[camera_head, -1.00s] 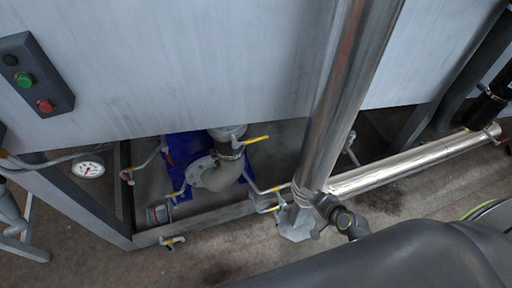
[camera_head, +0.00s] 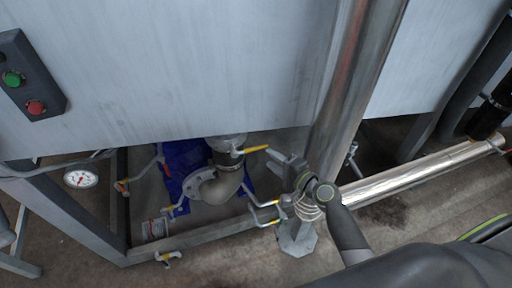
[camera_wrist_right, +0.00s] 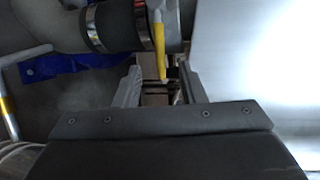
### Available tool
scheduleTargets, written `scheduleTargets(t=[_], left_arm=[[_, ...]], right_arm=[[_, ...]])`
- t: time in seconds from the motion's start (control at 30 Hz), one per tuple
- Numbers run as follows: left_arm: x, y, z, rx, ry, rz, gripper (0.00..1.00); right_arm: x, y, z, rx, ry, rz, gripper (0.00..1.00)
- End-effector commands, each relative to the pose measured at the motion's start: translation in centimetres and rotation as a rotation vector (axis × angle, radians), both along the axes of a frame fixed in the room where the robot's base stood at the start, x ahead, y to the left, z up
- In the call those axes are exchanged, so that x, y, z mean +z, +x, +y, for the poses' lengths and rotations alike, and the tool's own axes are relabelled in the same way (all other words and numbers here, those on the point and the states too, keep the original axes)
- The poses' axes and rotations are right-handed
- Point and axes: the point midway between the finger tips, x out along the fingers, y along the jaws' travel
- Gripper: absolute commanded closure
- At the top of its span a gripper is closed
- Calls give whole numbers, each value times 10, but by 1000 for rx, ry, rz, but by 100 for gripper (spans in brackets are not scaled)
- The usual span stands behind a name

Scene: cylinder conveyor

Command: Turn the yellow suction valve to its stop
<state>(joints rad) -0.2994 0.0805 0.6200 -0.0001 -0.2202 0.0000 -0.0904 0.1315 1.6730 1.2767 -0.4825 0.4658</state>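The yellow suction valve handle (camera_head: 254,149) sticks out to the right from the valve on the grey pipe, under the big metal panel. In the right wrist view, the yellow handle (camera_wrist_right: 159,42) points down, its tip lying between my two finger lines. My right gripper (camera_head: 276,157) is just to the right of the handle tip. In the wrist view, the right gripper (camera_wrist_right: 160,76) is open, with a gap on each side of the handle, so I see no grip on it. My left gripper is not in view.
A thick shiny vertical pipe (camera_head: 357,85) stands close by my right arm. The grey curved pipe (camera_head: 219,186) lies below the valve. Smaller yellow-handled taps (camera_head: 270,203) are near the frame bar (camera_head: 205,229). A metal panel (camera_head: 200,80) closes the space above.

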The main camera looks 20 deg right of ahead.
Motion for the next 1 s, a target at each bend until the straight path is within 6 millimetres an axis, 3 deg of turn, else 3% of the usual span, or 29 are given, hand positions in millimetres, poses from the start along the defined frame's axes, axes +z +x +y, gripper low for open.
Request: scheduleTargets(t=[0.2, 0.4, 0.87, 1.0], left_arm=[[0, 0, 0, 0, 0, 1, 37], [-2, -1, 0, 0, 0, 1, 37], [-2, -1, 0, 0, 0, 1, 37], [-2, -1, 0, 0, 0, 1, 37]], right_arm=[[-8, 41, 19, 0, 0, -1, 63], [-14, 65, 30, 0, -1, 0, 63], [-16, 75, 34, -1, -2, 0, 63], [-16, 75, 34, -1, -1, 0, 80]])
